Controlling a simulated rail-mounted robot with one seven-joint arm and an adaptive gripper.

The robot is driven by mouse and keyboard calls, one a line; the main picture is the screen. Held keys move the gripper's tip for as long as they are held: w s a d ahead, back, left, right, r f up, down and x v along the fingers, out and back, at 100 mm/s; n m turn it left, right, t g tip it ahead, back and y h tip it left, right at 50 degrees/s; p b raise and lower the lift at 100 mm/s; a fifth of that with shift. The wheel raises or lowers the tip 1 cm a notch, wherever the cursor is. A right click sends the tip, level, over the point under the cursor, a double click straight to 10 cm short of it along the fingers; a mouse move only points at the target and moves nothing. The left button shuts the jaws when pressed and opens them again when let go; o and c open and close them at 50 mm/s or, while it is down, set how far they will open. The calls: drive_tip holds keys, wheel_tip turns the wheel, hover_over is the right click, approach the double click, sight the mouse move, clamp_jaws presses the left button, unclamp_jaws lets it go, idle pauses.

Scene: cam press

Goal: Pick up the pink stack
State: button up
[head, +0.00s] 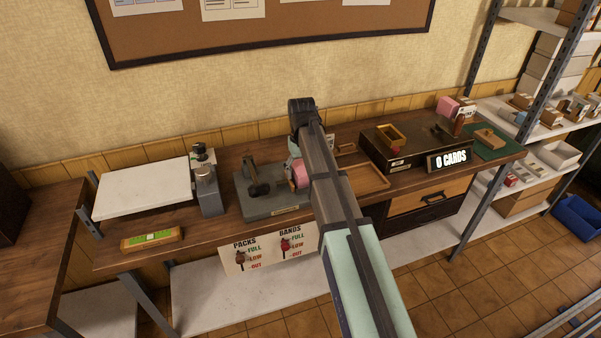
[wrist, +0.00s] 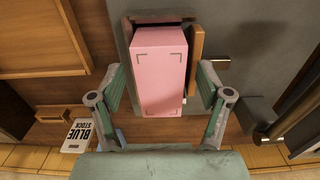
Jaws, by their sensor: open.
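The pink stack (wrist: 160,65) is a pale pink block with dark corner marks, seated in a wooden-sided holder (wrist: 195,48) in the wrist view. My gripper (wrist: 160,88) is open, with one finger on each side of the near part of the stack. Gaps show between the fingers and the block, so it is not gripped. In the head view a pink part (head: 301,173) shows at the grey press base (head: 268,202), partly hidden by my arm. Another pink block (head: 447,106) stands at the bench's far right.
A "BLUE STOCK" card (wrist: 83,134) lies left of my gripper. A dark lever bar (wrist: 290,105) is to the right. A wooden tray (head: 372,184) and dark box (head: 385,160) stand right of the press, a grey dispenser (head: 208,190) left.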

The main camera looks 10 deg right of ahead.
drive_tip(key=shift+f, duration=0.3)
clamp_jaws()
drive_tip(key=shift+r, duration=0.1)
